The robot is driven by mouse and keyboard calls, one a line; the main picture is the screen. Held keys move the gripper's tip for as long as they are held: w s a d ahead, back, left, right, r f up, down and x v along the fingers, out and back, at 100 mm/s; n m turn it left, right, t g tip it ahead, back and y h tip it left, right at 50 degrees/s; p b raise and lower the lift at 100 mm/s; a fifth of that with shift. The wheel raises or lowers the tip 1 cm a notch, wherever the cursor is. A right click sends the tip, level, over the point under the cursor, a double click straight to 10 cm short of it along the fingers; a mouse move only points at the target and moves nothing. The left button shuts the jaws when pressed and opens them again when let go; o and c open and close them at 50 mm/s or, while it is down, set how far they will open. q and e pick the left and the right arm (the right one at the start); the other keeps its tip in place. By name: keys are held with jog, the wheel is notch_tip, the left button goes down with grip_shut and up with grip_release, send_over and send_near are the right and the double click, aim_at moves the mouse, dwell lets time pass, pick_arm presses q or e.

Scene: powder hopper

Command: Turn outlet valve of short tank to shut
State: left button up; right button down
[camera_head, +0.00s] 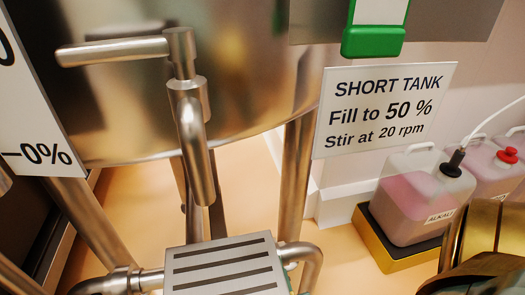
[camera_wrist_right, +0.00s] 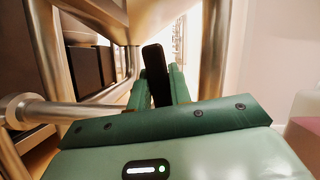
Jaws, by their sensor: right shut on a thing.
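The short tank (camera_head: 250,85) is a shiny steel vessel on metal legs, named by the white sign (camera_head: 385,105) to its right. In the right wrist view, my right gripper (camera_wrist_right: 160,84) has its green fingers shut on a black upright handle (camera_wrist_right: 154,58), which stands up between them. The handle appears to be a valve lever, but its pivot is hidden behind the fingers. In the head view I cannot make out that grip; a grey slotted box (camera_head: 222,265) with pipes on both sides covers the low area under the tank. My left gripper is not in view.
A steel pipe with a side lever (camera_head: 115,50) hangs in front of the tank. Steel legs (camera_head: 295,175) stand close around. Pink jugs (camera_head: 415,200) with tubes stand at the right, one on a yellow-edged base (camera_head: 395,262). A green-ended part (camera_head: 373,42) is above the sign.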

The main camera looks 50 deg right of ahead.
jog(key=shift+s+d+m+h, duration=0.15)
jog(key=shift+s+d+m, duration=0.1)
jog(key=shift+m, duration=0.3)
jog(key=shift+s+d+m+h, duration=0.15)
jog(key=shift+d+m, duration=0.05)
jog(key=shift+m, duration=0.35)
jog(key=shift+s+d+f+m+g+h, duration=0.15)
jog(key=shift+d+m+g+h, duration=0.1)
jog(key=shift+m, duration=0.3)
jog(key=shift+s+d+r+m+g+h, duration=0.15)
jog(key=shift+m+g+h, duration=0.1)
jog(key=shift+m, duration=0.3)
jog(key=shift+d+f+m+g+h, duration=0.15)
jog(key=shift+m+g+h, duration=0.15)
jog(key=shift+m, duration=0.2)
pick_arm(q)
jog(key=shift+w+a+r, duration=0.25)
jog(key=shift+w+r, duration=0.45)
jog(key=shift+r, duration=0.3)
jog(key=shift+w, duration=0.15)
pick_arm(e)
jog(key=shift+d, duration=0.15)
jog(key=c, duration=1.3)
grip_release()
jog(key=shift+s+d, duration=0.1)
jog(key=shift+s, duration=0.05)
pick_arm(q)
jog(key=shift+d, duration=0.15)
pick_arm(e)
jog(key=shift+d, duration=0.1)
